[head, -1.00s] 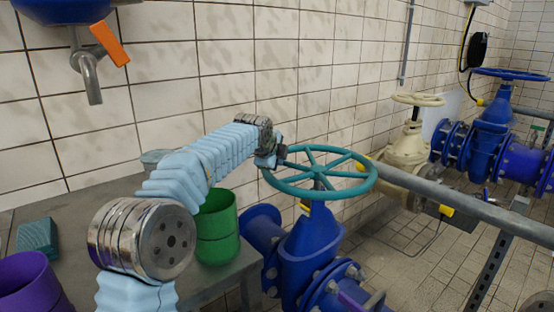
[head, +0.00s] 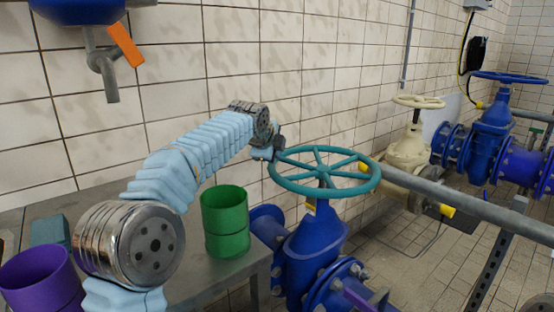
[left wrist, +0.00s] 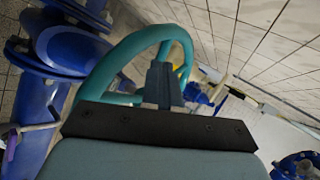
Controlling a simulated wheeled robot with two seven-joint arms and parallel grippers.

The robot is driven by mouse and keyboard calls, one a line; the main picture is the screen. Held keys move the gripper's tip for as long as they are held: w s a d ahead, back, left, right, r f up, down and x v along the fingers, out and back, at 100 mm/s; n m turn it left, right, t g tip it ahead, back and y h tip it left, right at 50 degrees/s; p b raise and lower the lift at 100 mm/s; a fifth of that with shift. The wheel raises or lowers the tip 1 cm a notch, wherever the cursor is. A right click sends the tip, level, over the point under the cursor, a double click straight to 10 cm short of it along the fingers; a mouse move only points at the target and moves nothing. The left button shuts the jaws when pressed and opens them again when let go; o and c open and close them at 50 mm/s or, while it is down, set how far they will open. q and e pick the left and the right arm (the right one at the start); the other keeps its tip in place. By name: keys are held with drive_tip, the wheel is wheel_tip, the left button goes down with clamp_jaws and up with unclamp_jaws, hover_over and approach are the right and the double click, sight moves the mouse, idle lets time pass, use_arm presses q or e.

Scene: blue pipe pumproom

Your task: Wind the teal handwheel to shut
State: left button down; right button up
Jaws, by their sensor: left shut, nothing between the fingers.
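The teal handwheel (head: 324,188) sits level on top of a blue valve (head: 312,240) in the head view. Its spokes and rim show clearly. My left gripper (head: 276,154) is at the left part of the wheel's rim, close to it. In the left wrist view the shut fingers (left wrist: 163,85) point at the wheel, and the teal rim (left wrist: 125,55) curves around beside and behind them. The fingers hold nothing. Whether they touch the rim or a spoke I cannot tell. My right gripper is not in view.
A grey bench (head: 215,276) holds a green cup (head: 225,222), a purple cup (head: 40,283) and a teal block (head: 50,230). A grey rail (head: 470,200) passes just right of the wheel. A cream valve (head: 408,150) stands behind it.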

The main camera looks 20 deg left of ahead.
use_arm(q)
drive_tip(key=v, duration=0.7)
drive_tip(key=s+d+f+n+g+y, duration=0.2)
drive_tip(key=s+d+n, duration=0.3)
drive_tip(key=d+n, duration=0.55)
drive_tip(key=w+a+f+n, duration=0.1)
drive_tip(key=w+a+f, duration=0.1)
drive_tip(key=w+f, duration=0.4)
drive_tip(key=shift+w+f+p, duration=0.2)
drive_tip(key=shift+f+p, duration=0.1)
drive_tip(key=shift+f, duration=0.35)
drive_tip(key=shift+w+a, duration=0.2)
drive_tip(key=shift+a, duration=0.2)
